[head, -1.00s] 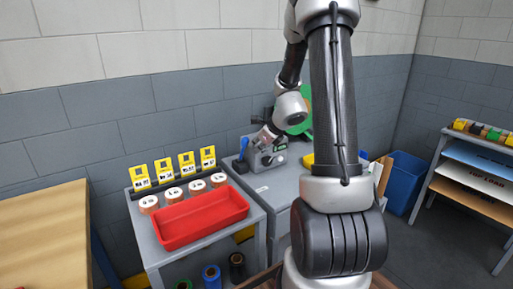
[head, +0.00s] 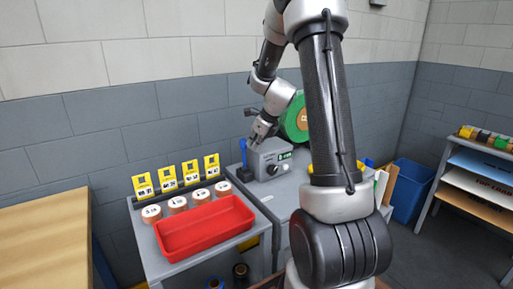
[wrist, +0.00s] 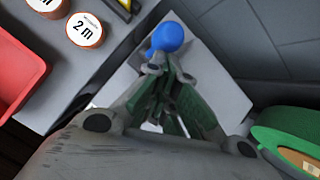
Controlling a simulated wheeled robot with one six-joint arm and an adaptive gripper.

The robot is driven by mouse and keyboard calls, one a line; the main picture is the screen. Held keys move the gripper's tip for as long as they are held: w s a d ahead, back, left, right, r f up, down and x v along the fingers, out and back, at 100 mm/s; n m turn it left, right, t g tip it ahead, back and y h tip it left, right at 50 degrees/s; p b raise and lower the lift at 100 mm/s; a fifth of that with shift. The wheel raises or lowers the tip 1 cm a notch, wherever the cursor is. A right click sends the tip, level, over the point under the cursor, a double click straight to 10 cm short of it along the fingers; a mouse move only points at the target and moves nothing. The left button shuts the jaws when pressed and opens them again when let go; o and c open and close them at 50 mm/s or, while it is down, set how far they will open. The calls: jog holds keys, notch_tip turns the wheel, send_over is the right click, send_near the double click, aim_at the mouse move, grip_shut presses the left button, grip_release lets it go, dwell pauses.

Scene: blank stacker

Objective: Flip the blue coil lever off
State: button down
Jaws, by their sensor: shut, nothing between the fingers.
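The blue coil lever (head: 243,148) stands roughly upright at the left side of a grey control box (head: 270,161) in the head view. In the wrist view its round blue knob (wrist: 168,36) shows just beyond my fingertips. My gripper (head: 254,139) is shut and empty, close to the right of the lever in the head view. In the wrist view the fingers (wrist: 168,76) point at the knob and hide the lower part of the lever. I cannot tell whether they touch it.
A green coil (head: 295,119) stands behind the box, to the right; it also shows in the wrist view (wrist: 283,122). A red tray (head: 205,228) and several round labelled rolls (head: 176,204) are on the left bench, with yellow cards behind them.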

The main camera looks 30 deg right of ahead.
jog(key=shift+w+r+g, duration=0.15)
jog(key=shift+w+g, duration=0.75)
jog(key=shift+w, duration=0.55)
jog(key=shift+w+r+g, duration=0.15)
jog(key=shift+w+g, duration=0.75)
jog(key=shift+w, duration=0.5)
jog(key=shift+w+a, duration=0.1)
jog(key=s+d, duration=0.1)
jog(key=s+d+r, duration=0.1)
jog(key=s, duration=0.1)
jog(key=shift+r, duration=0.15)
notch_tip(320, 180, up, 10)
jog(key=w+d, duration=0.1)
jog(key=shift+d, duration=0.1)
